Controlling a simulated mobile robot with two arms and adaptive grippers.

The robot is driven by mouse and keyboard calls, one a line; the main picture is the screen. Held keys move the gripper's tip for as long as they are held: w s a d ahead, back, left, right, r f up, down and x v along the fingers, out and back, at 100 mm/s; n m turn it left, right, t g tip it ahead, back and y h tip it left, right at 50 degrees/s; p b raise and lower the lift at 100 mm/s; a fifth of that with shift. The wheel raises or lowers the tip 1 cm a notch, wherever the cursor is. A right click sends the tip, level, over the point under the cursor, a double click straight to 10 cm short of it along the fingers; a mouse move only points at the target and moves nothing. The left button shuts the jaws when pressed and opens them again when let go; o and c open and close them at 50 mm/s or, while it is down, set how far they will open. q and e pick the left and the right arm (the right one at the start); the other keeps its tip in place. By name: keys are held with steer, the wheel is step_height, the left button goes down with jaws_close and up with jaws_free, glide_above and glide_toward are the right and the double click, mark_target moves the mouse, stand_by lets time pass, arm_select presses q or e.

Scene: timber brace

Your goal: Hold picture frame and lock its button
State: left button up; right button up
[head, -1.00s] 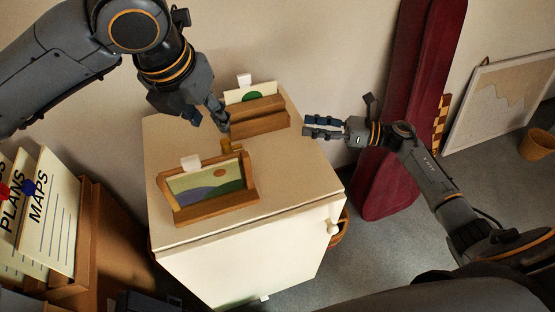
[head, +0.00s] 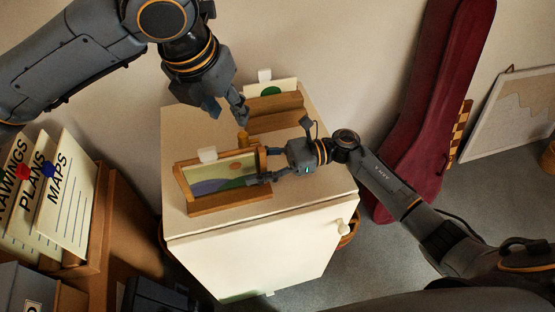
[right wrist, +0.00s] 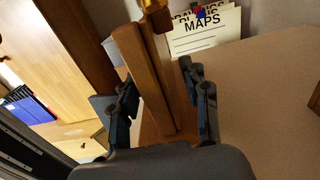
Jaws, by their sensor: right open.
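The wooden picture frame (head: 230,203) with a landscape picture stands on the white cabinet top, leaning back slightly. A brass-coloured button (head: 242,137) shows just behind its top edge; a brass part also shows in the right wrist view (right wrist: 155,18). My right gripper (head: 266,166) is at the frame's right side. In the right wrist view its two fingers stand open on either side of the wooden frame edge (right wrist: 150,75), with a gap visible at the right finger. My left gripper (head: 228,117) hangs above and behind the frame near the button, fingers apart and empty.
A second wooden holder (head: 275,120) with a green-dot card stands behind on the cabinet (head: 310,192). Signboards (head: 62,195) are at the left. A dark red case (head: 430,105) leans on the wall at the right. The cabinet top's front right is clear.

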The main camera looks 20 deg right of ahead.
mark_target(234, 172)
steer(key=a, duration=0.5)
jaws_close()
arm_select(q)
steer(key=shift+o, duration=0.5)
steer(key=shift+w+d+f+n+g+y, duration=0.4)
steer(key=shift+w+f+n+g, duration=0.15)
steer(key=shift+f+n, duration=0.85)
steer(key=shift+w+d+f+n+g+y, duration=0.5)
steer(key=shift+f+n, duration=0.55)
steer(key=shift+f, duration=0.55)
steer(key=shift+w+d+f+n+g+y, duration=0.3)
steer(key=shift+w+f+n+g, duration=0.3)
steer(key=shift+f+n, duration=0.8)
